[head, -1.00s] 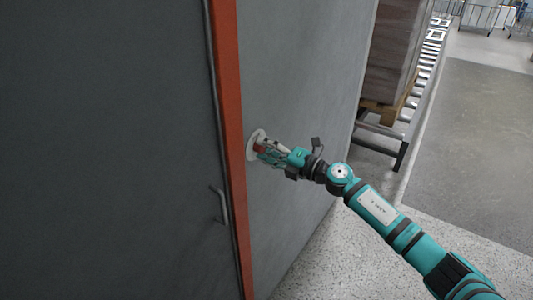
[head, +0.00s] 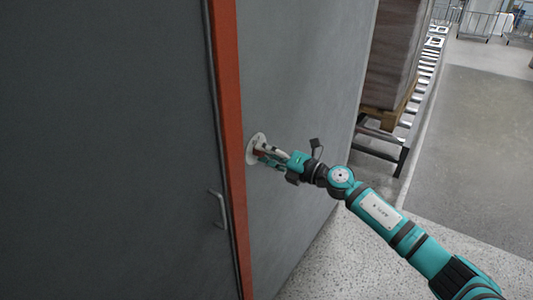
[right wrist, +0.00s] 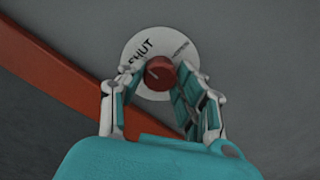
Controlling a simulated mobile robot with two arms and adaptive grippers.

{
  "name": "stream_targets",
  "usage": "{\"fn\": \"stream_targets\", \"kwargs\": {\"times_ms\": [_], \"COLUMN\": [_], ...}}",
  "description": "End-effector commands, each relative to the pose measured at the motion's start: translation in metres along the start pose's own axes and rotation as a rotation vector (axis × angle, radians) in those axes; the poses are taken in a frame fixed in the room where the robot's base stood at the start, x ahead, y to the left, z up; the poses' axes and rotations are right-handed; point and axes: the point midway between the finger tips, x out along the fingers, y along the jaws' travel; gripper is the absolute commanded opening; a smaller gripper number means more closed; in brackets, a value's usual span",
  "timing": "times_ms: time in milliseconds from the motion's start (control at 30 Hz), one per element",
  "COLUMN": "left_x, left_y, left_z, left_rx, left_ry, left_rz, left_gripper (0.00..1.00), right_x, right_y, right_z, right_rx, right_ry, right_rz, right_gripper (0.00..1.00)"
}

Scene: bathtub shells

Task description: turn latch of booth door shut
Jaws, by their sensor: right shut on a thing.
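The latch is a red round knob (right wrist: 160,73) on a white disc (right wrist: 132,47) fixed to the grey wall; the disc also shows in the head view (head: 251,150). The disc bears the word SHUT at its upper left and smaller lettering, hard to read, at its upper right. A pale line marks the knob's lower right. My right gripper (right wrist: 163,87) is shut on the knob, a finger on each side; it also shows in the head view (head: 262,152). The grey booth door (head: 110,150) with a bar handle (head: 220,208) stands left of the orange post. My left gripper is not in view.
The orange post (head: 228,120) runs between the door and the latch wall (head: 305,90). A wrapped pallet load (head: 396,55) stands on a roller conveyor (head: 425,75) at the back right. Open floor (head: 470,150) lies to the right.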

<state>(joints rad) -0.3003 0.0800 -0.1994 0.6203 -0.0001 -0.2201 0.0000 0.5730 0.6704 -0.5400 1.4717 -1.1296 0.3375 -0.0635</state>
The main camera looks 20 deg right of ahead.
Motion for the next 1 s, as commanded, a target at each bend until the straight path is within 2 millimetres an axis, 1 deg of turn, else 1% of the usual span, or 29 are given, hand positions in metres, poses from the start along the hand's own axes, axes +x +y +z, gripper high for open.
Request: {"fn": "stream_targets", "kwargs": {"times_ms": [33,167,200,433,533,667,900,1000], "left_x": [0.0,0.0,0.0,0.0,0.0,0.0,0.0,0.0], "left_y": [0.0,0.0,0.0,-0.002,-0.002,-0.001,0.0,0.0], "left_z": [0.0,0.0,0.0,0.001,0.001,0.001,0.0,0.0], "left_rx": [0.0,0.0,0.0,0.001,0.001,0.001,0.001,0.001], "left_ry": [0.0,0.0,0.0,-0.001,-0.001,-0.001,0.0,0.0], "left_rz": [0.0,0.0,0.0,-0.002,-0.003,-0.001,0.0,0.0], "left_gripper": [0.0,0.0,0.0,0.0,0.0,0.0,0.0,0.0], "right_x": [0.0,0.0,0.0,-0.001,-0.005,-0.024,-0.077,-0.095], "right_y": [-0.002,-0.002,-0.001,-0.001,-0.002,-0.003,-0.003,-0.003], "right_z": [-0.002,-0.002,-0.001,-0.001,-0.001,-0.001,-0.002,-0.002], "right_rx": [-0.001,0.0,0.0,0.001,0.001,-0.001,0.001,0.002], "right_ry": [0.005,0.003,0.003,0.002,0.001,0.002,0.005,0.004], "right_rz": [-0.003,-0.003,-0.002,-0.001,-0.003,-0.005,-0.007,-0.006], "right_gripper": [0.38,0.55,0.57,0.57,0.57,0.57,0.57,0.57]}}
